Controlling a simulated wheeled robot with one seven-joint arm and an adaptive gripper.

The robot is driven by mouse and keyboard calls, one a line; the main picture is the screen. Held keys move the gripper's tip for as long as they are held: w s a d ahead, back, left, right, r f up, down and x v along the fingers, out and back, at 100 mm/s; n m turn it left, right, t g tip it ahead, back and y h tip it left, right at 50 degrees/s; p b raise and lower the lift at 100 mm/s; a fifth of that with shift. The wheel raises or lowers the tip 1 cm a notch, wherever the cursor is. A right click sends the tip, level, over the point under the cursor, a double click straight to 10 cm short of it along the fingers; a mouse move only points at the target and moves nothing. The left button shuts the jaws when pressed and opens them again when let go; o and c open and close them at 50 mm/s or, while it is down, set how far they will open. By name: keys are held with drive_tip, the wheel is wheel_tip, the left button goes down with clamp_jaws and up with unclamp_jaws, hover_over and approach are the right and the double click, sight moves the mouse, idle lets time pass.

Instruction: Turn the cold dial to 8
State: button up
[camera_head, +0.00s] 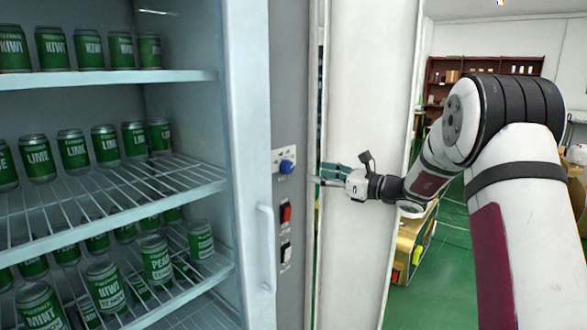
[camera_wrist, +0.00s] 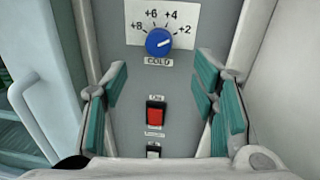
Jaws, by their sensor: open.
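The cold dial is a round blue knob (camera_wrist: 158,41) on a white scale plate (camera_wrist: 188,14) marked +8, +6, +4 and +2 from left to right, with the word COLD below it. Its white pointer mark appears to point right and slightly up, near +2. In the head view the blue knob (camera_head: 287,166) sits on the grey side panel of the fridge. My gripper (camera_head: 319,174) is to the right of the knob and apart from it. In the wrist view my gripper (camera_wrist: 162,76) is open and empty, its teal-padded fingers spread below the knob on both sides.
A red switch (camera_wrist: 156,112) sits below the dial, with a smaller white-topped switch (camera_wrist: 153,151) under it. The fridge door handle (camera_head: 266,245) stands out at the left. A white wall panel (camera_head: 362,90) stands close on the right. Shelves of green cans fill the fridge.

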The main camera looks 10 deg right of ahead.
sight(291, 168)
drive_tip(key=x, duration=0.9)
drive_tip(key=shift+w+a, duration=0.2)
drive_tip(key=shift+a, duration=0.05)
drive_tip(key=c, duration=1.2)
